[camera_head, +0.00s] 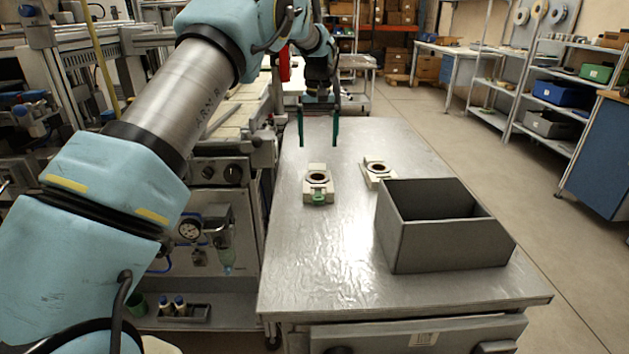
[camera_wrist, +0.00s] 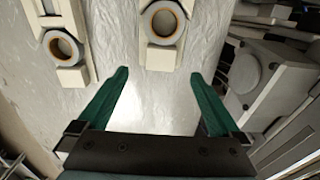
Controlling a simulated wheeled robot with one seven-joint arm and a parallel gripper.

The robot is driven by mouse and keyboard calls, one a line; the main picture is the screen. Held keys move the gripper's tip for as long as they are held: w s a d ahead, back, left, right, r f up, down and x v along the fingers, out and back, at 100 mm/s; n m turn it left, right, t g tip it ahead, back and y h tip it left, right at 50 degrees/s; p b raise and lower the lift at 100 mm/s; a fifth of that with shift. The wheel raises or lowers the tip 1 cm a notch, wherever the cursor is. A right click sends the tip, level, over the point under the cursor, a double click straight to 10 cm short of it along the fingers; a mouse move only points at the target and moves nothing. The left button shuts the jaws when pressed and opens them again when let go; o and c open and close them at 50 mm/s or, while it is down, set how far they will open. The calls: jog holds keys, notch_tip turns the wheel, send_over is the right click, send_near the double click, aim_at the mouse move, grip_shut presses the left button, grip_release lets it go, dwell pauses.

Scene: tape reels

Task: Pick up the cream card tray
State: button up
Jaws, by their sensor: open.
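Two cream trays, each with a dark-holed round reel on it, lie on the metal table. The left cream tray (camera_head: 318,187) has a green piece (camera_head: 319,198) at its near end; it shows at the top middle of the wrist view (camera_wrist: 160,58), partly cut off. The right cream tray (camera_head: 376,181) is at the left of the wrist view (camera_wrist: 74,74). I cannot tell which one is the card tray. My gripper (camera_head: 318,145) is open and empty above the table, beyond the left tray, its green fingers pointing down and apart from both trays.
A grey open-topped bin (camera_head: 430,243) stands on the table at the right, close to the right tray. The metal table (camera_head: 320,260) is bare at its front left and far end. Machinery (camera_head: 225,172) borders the table's left side.

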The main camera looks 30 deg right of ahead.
aim_at(317, 167)
notch_tip(317, 167, down, 3)
jog(key=shift+f, duration=0.15)
jog(key=shift+a+f+p, duration=0.15)
jog(key=shift+f+p, duration=1.15)
jog(key=shift+f, duration=1.5)
grip_shut()
